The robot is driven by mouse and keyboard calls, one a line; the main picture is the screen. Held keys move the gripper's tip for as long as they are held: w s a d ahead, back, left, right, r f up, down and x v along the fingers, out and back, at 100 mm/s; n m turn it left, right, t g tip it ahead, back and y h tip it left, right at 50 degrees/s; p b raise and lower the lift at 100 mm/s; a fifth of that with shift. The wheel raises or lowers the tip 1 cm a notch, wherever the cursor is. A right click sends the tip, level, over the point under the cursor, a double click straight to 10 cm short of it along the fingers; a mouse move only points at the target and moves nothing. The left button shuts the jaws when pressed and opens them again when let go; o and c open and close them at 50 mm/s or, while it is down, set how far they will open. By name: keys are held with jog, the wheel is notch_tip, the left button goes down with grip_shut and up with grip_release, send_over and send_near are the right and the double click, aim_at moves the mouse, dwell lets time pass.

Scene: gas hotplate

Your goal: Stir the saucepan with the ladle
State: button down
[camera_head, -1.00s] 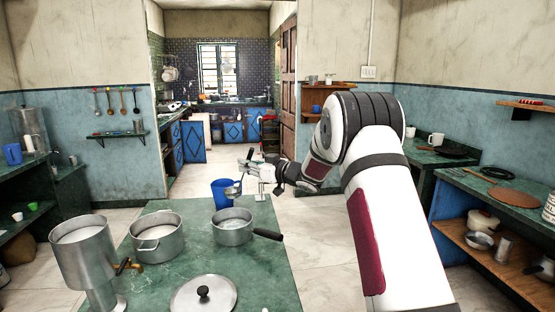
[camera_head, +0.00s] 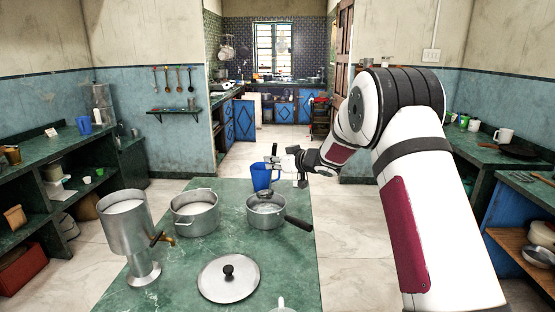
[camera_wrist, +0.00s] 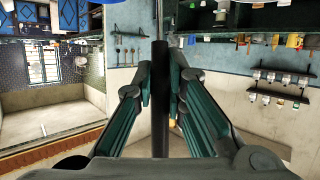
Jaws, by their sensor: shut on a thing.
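The saucepan (camera_head: 262,219) is a small metal pan with a dark handle pointing right, on the green table. My gripper (camera_head: 276,161) is above and behind it, beside the blue jug. In the wrist view my gripper (camera_wrist: 160,75) is shut on the ladle's dark handle (camera_wrist: 160,110), which runs between the two fingers. In the head view the ladle's upper handle (camera_head: 274,149) stands up at the fingertips. The ladle's bowl (camera_head: 266,194) appears at the saucepan's opening; I cannot tell whether it touches the contents.
The green table (camera_head: 190,285) also bears a two-handled pot (camera_head: 195,222), a tall metal dispenser with a tap (camera_head: 125,222), a lid (camera_head: 228,284) and a blue jug (camera_head: 261,180) behind the saucepan.

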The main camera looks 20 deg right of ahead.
jog(key=shift+w+f, duration=0.2)
jog(key=shift+f, duration=0.15)
notch_tip(320, 180, down, 6)
jog(key=b, duration=0.3)
dwell(0.5)
